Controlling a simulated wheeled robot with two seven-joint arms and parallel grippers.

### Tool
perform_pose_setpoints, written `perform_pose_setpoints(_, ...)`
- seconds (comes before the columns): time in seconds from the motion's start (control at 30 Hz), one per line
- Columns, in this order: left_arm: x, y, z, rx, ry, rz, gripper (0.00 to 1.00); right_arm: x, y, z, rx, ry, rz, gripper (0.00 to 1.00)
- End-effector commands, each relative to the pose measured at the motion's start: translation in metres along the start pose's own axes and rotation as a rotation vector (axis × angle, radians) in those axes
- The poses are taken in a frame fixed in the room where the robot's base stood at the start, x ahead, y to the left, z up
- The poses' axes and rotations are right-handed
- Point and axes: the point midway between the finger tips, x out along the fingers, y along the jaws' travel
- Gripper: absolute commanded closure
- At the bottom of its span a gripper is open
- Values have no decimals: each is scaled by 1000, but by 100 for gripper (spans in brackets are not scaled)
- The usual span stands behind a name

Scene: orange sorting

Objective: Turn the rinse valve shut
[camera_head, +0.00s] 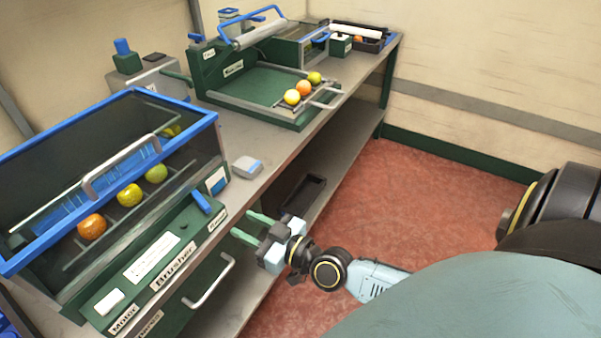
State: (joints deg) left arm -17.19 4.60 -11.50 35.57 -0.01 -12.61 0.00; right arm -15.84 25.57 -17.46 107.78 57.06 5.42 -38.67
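A short blue lever (201,203) sits on the right part of the green front panel of the washer box, above a small white label (217,221) that is too small to read surely. I take this lever for the rinse valve. My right gripper (247,226) is in front of the panel, to the right of and a little below the lever. Its two green fingers are apart, point left toward the panel, and hold nothing. A gap shows between the fingertips and the lever. My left gripper is not in view.
The washer box has a blue-rimmed clear lid (110,100) with a grey handle and several fruits inside. A "Brushes" label (172,266) and a drawer handle (210,283) are on its front. A green tray (258,88) stands behind.

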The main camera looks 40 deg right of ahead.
Motion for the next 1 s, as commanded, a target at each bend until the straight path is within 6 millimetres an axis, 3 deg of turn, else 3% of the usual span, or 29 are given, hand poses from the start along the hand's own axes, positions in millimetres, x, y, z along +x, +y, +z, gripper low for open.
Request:
perform_pose_setpoints(0.47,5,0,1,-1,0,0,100,-13,17,96,-18,-199,44,64)
perform_pose_setpoints(1.0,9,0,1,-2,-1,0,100,-48,26,198,-22,-432,81,64)
